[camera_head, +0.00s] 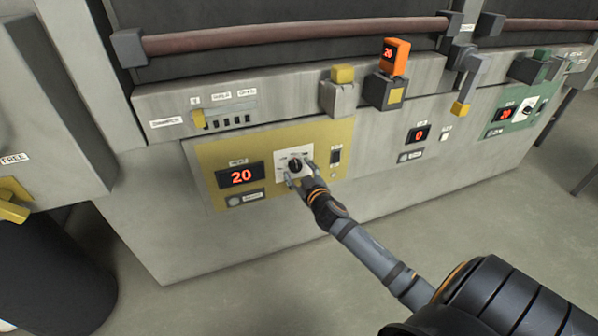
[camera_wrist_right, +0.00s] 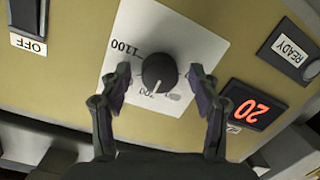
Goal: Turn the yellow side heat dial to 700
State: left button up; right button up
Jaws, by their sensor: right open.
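The yellow side panel (camera_head: 223,152) is on the front of the grey machine. Its heat dial (camera_head: 295,164) is a dark round knob with a white pointer line on a white plate. The dial (camera_wrist_right: 159,72) also shows in the right wrist view, where the plate reads 1100 at one end and other marks are partly hidden. The red display (camera_head: 241,176) reads 20. My right gripper (camera_head: 299,175) is at the dial. In the wrist view, the right gripper (camera_wrist_right: 160,83) is open, one finger on each side of the knob, with visible gaps. My left gripper is out of view.
A switch (camera_head: 336,156) sits right of the dial, labelled OFF in the wrist view. A READY lamp (camera_head: 235,201) is below the display. A green panel (camera_head: 513,115) is at the right. An orange device (camera_head: 395,57) stands on the ledge above. The floor in front is clear.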

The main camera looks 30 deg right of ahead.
jog(key=shift+s, duration=0.15)
jog(key=v, duration=1.1)
jog(key=shift+s+a, duration=0.2)
jog(key=shift+s, duration=0.15)
jog(key=shift+d, duration=0.1)
